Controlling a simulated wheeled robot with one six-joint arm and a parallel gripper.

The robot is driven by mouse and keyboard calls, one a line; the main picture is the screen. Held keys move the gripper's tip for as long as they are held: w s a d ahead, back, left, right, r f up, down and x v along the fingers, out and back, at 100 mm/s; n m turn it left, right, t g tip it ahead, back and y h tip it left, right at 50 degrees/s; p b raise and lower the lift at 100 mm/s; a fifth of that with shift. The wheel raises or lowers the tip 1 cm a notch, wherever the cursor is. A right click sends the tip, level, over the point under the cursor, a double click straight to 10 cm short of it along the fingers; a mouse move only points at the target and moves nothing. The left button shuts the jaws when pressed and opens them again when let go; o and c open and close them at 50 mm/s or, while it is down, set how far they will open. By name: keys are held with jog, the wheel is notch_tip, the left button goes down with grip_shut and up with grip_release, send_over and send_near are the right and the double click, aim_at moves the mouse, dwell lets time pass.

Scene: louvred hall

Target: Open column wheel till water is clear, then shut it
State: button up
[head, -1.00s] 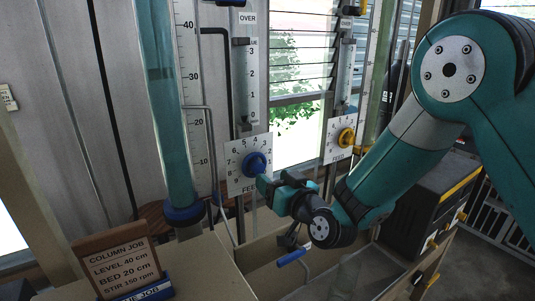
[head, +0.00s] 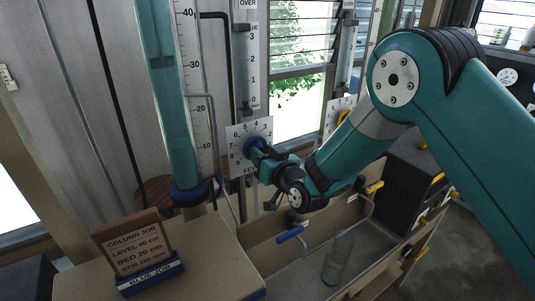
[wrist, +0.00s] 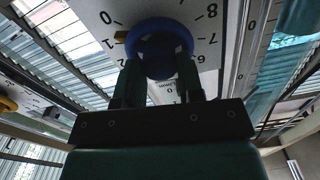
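The blue column wheel (head: 255,146) sits on a white numbered FEED plate (head: 236,136). My gripper (head: 262,158) is at the wheel, its two fingers straddling the wheel's near part in the wrist view (wrist: 160,82). I cannot tell whether they press on it. In the wrist view the blue wheel (wrist: 160,42) has a yellow pointer beside the 1. The tall clear column (head: 172,100) left of the plate holds teal liquid and ends in a blue collar. A clear glass vessel (head: 338,260) stands in the bench trough below; its contents are unclear.
A blue-handled tap (head: 290,234) is over the trough (head: 310,268). A job card (head: 134,246) stands on the bench at left. A second plate (head: 338,112) with a yellow wheel is to the right, partly behind my arm. A dark case (head: 405,185) stands at right.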

jog(key=shift+w+d+m, duration=0.1)
jog(key=shift+m, duration=0.7)
jog(key=o, duration=0.9)
jog(key=shift+b+v, duration=7.7)
jog(key=shift+v, duration=1)
